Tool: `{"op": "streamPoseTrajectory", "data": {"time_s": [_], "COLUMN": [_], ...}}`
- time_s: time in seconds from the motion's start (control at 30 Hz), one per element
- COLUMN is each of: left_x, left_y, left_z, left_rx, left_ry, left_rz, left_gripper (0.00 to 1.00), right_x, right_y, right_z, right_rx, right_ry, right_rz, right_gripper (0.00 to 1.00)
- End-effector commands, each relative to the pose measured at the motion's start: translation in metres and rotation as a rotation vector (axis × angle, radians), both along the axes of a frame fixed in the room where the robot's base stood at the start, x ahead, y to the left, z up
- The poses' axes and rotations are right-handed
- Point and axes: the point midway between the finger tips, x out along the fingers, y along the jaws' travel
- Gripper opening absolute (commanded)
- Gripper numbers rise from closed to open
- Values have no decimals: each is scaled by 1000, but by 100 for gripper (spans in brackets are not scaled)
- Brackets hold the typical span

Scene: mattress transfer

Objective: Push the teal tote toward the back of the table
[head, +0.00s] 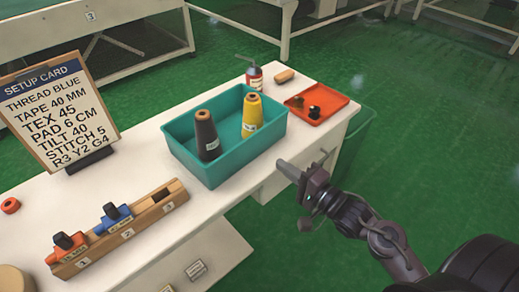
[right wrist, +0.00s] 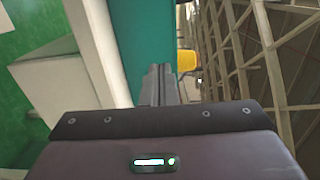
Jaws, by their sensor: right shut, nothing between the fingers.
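The teal tote (head: 228,160) stands on the white table (head: 232,205), near its front edge. Inside it are a dark grey thread cone (head: 207,136) and a yellow thread cone (head: 251,116), both upright. My right gripper (head: 284,166) is shut and empty, just in front of the tote's near right side in the head view. In the right wrist view its shut fingers (right wrist: 158,84) point at the teal wall of the tote (right wrist: 143,35), with a piece of yellow (right wrist: 187,60) beyond. I cannot tell whether they touch the wall. My left gripper is not in view.
A wooden rack (head: 120,228) and setup card (head: 62,105) stand left. White table surface is bare between card and tote.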

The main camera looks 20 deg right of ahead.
Motion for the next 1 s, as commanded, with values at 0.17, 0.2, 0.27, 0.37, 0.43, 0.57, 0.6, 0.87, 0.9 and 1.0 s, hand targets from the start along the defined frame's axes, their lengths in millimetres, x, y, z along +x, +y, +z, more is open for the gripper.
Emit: {"op": "streamPoseTrajectory", "data": {"time_s": [0.17,0.2,0.27,0.37,0.43,0.57,0.6,0.87,0.9,1.0], "left_x": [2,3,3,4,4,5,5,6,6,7], "left_y": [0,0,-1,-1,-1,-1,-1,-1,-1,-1], "left_z": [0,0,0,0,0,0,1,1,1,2], "left_rx": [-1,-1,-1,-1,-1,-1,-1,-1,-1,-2], "left_ry": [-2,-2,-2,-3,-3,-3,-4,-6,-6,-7], "left_rz": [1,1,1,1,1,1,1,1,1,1], "left_gripper": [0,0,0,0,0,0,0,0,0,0], "right_x": [35,42,51,64,71,79,80,81,81,82], "right_y": [14,16,20,26,29,32,32,33,33,34], "right_z": [1,0,1,0,0,-1,-1,-1,-1,0], "right_rx": [1,0,0,-2,-1,-2,-3,-2,-2,-1], "right_ry": [-4,-2,-2,-1,-2,0,1,1,1,1], "right_rz": [1,0,0,1,0,-1,-1,-1,-1,-1], "right_gripper": [0,0,0,0,0,0,0,0,0,0]}}
